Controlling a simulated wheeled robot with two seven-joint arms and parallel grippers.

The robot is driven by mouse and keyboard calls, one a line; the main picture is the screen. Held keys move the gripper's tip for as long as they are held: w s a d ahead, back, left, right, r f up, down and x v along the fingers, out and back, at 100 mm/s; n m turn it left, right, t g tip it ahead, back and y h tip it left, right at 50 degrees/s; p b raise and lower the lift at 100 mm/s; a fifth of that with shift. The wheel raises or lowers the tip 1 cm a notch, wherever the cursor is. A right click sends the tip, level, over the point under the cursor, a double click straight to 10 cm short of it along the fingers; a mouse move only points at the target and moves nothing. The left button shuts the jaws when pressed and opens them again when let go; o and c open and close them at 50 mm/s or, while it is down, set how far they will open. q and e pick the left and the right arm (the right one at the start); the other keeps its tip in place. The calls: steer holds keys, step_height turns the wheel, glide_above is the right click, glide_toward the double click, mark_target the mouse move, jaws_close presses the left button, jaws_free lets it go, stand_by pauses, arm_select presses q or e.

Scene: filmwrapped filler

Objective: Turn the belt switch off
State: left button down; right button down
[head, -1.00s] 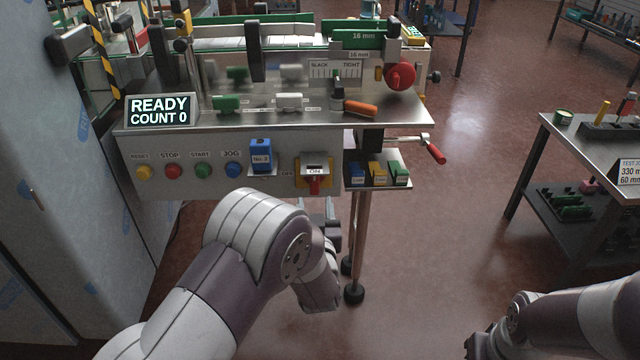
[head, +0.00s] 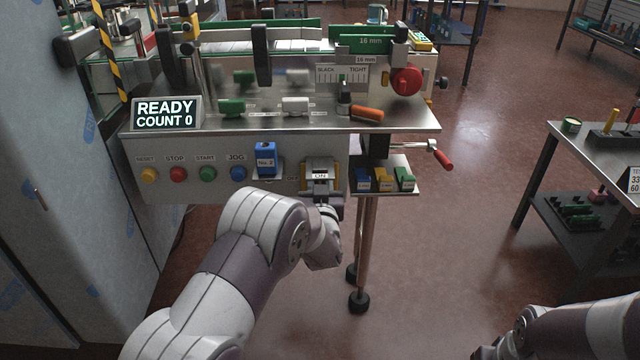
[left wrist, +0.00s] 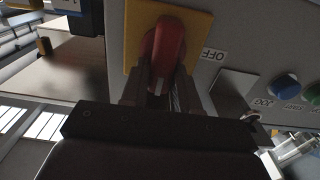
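The belt switch is a red handle (left wrist: 165,45) on a yellow plate (left wrist: 199,24), in the left wrist view. An OFF label (left wrist: 213,54) is beside the plate. In the head view the yellow plate (head: 308,172) sits at the right of the front panel, with an ON label (head: 320,176); my gripper hides the handle there. My left gripper (head: 322,198) is right at the switch. In the left wrist view its fingers (left wrist: 160,88) are on either side of the handle's end, apart; firm contact is not visible. My right gripper is out of view; only its arm shows at lower right.
Left of the switch are a blue No. 2 block (head: 265,158) and blue (head: 238,173), green (head: 207,173), red (head: 178,174) and yellow (head: 148,175) buttons. Right of it is a small shelf (head: 410,188) of coloured blocks and a red-handled crank (head: 441,155). The display (head: 166,113) reads READY, COUNT 0.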

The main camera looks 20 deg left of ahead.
arm_select(q)
steer(key=shift+f, duration=0.1)
steer(key=shift+s+a+f+n+b, duration=0.1)
steer(key=shift+a+f+n+b, duration=0.25)
steer(key=shift+n+b, duration=2.6)
steer(key=shift+s+a+f+n+b, duration=0.1)
steer(key=shift+a+f+n+b, duration=0.15)
steer(key=shift+n+b, duration=2.7)
steer(key=shift+s+a+f+n+b, duration=0.1)
steer(key=shift+a+f+n+b, duration=0.25)
steer(key=shift+n+b, duration=2.6)
steer(key=shift+d+n, duration=0.1)
steer(key=shift+n, duration=0.15)
steer(key=c, duration=0.9)
jaws_free()
